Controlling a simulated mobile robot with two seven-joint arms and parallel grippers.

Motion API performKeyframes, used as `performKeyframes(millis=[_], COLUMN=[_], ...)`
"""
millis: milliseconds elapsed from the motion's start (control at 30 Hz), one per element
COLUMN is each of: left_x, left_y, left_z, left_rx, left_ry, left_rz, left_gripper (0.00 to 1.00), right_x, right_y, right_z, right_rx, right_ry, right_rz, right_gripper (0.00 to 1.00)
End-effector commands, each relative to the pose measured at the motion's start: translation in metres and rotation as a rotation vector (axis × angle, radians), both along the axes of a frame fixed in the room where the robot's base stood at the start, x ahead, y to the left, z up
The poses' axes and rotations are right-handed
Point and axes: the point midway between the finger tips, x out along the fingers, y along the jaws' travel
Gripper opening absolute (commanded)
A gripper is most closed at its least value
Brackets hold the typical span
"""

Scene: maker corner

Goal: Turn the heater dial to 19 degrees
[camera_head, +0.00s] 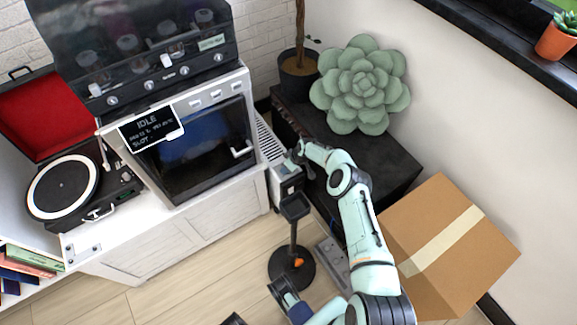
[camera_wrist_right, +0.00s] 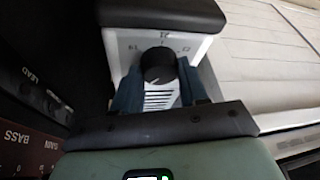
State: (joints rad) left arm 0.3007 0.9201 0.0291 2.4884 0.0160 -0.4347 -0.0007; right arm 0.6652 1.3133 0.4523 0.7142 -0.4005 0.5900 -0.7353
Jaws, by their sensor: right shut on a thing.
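The left mark looks like 19; the others are unclear. I cannot make out where the dial points. My right gripper (camera_wrist_right: 159,84) is shut on the dial, one blue finger at each side. In the head view the right hand is at the heater, mostly hidden. Part of my left gripper (camera_head: 262,303) shows low down; its jaws are unclear.
A black stand (camera_head: 292,265) stands close in front of the heater. A cardboard box (camera_head: 415,235) is at the right of my arm. A black low unit (camera_head: 385,165) carries a succulent (camera_head: 362,85). Wood floor is clear at lower left.

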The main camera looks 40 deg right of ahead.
Motion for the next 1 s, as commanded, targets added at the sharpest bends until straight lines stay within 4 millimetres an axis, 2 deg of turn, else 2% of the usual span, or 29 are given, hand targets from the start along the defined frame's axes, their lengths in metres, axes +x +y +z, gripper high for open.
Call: performKeyframes(millis=[400, 700, 1000], left_x=[-0.0046, -0.004, -0.0016], left_y=[0.0, 0.0001, 0.0], left_z=[0.0103, 0.0072, 0.0029], left_rx=[-0.002, -0.002, -0.001], left_ry=[0.015, 0.013, 0.005], left_rz=[-0.003, -0.002, -0.001], left_gripper=[0.53, 0.53, 0.53], right_x=[-0.0005, 0.0, 0.0002], right_y=[0.004, 0.0057, 0.0062], right_z=[0.0012, -0.0001, -0.0003], right_rx=[-0.001, -0.002, 0.0], right_ry=[0.001, 0.0, -0.001], right_rz=[-0.325, -0.561, -0.71], right_gripper=[0.13, 0.13, 0.12])
